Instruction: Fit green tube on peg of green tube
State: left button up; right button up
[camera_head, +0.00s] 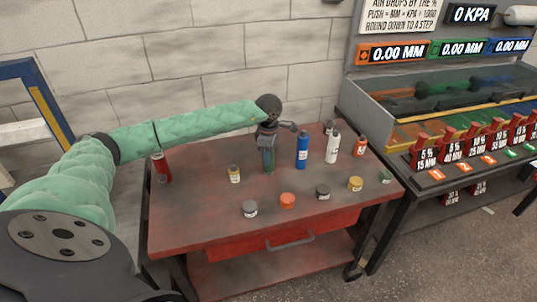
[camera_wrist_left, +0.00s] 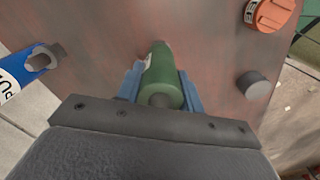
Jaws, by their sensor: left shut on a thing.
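My left gripper (camera_head: 268,158) is over the red table and points down, shut on a green tube (camera_head: 269,164). In the left wrist view the green tube (camera_wrist_left: 163,78) sits between the blue fingers of the gripper (camera_wrist_left: 160,90), its rounded end towards the camera. I cannot tell if its lower end touches the table. I cannot make out a peg for the green tube with certainty; a green sign (camera_head: 463,48) and a faint green strip show on the bench at the right. My right gripper is out of view.
The red table (camera_head: 200,215) holds a blue bottle (camera_head: 302,152) and white bottle (camera_head: 332,148) close right of the gripper, and several small jars, including an orange one (camera_head: 288,201), along the front. The bench (camera_head: 380,135) with a glass-fronted trough and red blocks stands right.

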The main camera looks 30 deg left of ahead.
pick_arm(q)
jog(key=shift+f+b, duration=0.8)
jog(key=shift+f, duration=0.25)
jog(key=o, duration=1.3)
jog(key=shift+r, duration=0.55)
notch_tip(320, 180, up, 7)
jog(key=shift+f+b, duration=0.1)
jog(key=shift+b, duration=0.95)
